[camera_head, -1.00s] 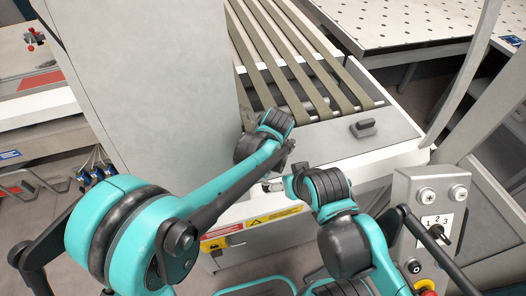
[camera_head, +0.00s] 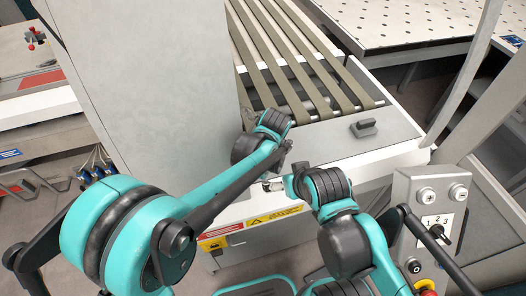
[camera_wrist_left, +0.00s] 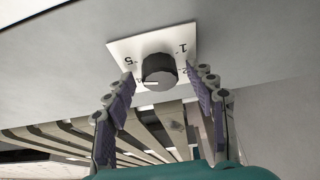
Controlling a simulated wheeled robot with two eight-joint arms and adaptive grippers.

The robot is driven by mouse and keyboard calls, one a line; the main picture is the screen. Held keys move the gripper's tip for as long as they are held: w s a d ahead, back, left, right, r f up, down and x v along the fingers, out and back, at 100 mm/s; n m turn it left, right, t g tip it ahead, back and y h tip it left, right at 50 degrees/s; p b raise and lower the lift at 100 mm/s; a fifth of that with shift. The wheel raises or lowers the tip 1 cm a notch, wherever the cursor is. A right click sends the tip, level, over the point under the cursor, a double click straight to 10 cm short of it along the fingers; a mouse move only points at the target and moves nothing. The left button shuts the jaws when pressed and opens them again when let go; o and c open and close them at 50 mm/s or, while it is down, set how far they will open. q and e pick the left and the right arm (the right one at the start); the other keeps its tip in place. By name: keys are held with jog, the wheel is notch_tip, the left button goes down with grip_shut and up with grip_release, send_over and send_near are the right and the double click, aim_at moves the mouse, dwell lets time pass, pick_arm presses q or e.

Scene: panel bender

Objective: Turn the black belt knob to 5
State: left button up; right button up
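The black belt knob (camera_wrist_left: 159,70) sits on a white square dial plate (camera_wrist_left: 124,47) in the left wrist view. The numerals 1, 2 and 5 show, turned upside down in the picture. A white pointer mark on the knob faces the lower left of the picture. My left gripper (camera_wrist_left: 161,80) is open, with one finger on each side of the knob; small gaps seem to separate the fingers from it. In the head view, the knob is hidden, and my left gripper cannot be made out clearly. My right gripper (camera_head: 273,185) is small and partly hidden by its arm there.
Belts (camera_head: 290,65) run beside a large grey panel (camera_head: 150,80). A black handle (camera_head: 364,128) sits on the machine's top at right. A control post (camera_head: 431,190) with a 1-2-3 selector stands close to my right arm. A perforated table (camera_head: 400,20) is behind.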

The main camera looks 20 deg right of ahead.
pick_arm(q)
jog(key=v, duration=1.2)
pick_arm(e)
jog(key=shift+c, duration=0.3)
